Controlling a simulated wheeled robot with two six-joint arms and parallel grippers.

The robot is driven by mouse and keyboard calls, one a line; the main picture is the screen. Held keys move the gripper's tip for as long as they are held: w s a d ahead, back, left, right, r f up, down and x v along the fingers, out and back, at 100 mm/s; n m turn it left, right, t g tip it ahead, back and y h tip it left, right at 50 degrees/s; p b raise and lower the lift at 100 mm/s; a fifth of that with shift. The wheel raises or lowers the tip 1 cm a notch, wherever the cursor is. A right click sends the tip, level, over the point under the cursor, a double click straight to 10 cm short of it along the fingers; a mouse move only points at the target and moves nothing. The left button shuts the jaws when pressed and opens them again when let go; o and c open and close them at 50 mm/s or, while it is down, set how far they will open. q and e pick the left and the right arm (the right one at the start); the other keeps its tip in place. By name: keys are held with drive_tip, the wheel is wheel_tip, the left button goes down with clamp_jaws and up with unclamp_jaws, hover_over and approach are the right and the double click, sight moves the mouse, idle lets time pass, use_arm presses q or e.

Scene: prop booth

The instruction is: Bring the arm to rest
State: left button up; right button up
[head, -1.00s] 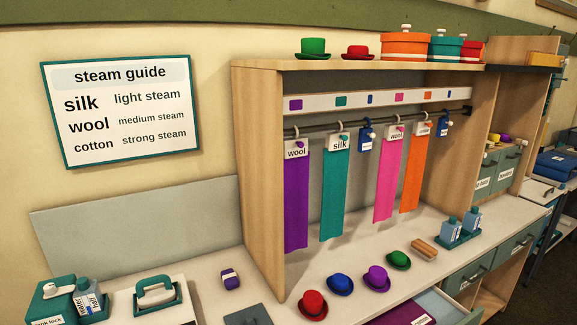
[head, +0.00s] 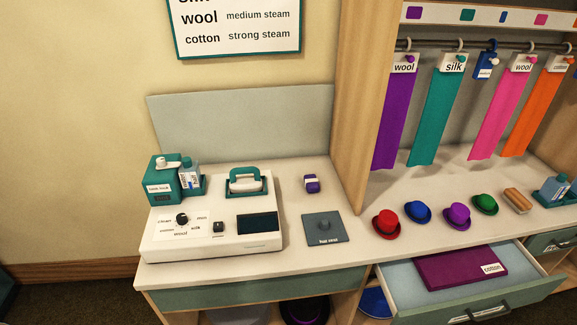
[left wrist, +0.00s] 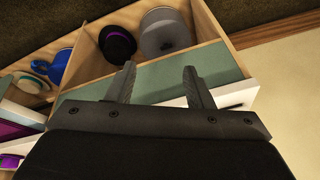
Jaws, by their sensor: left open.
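My left gripper (left wrist: 160,85) shows in the left wrist view, with its two fingers apart and nothing between them. Beyond the fingers are the green counter front (left wrist: 165,78) and an open shelf below it. The left gripper does not show in the head view. My right gripper is in neither view.
In the head view a steamer console (head: 213,245) stands on the counter. A drawer (head: 385,285) is pulled out, holding a purple cloth (head: 455,268). Several small hats, including a red one (head: 387,222), line the counter. Bare floor (head: 75,300) lies at the left.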

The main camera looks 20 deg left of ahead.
use_arm(q)
wheel_tip(320, 180, down, 24)
drive_tip(key=s+a+g, duration=0.1)
drive_tip(key=a, duration=0.1)
drive_tip(key=s+d+f+g, duration=0.1)
drive_tip(key=s+d+f, duration=0.1)
drive_tip(key=s+f, duration=1.2)
drive_tip(key=shift+s+f+h, duration=0.3)
drive_tip(key=shift+h, duration=0.1)
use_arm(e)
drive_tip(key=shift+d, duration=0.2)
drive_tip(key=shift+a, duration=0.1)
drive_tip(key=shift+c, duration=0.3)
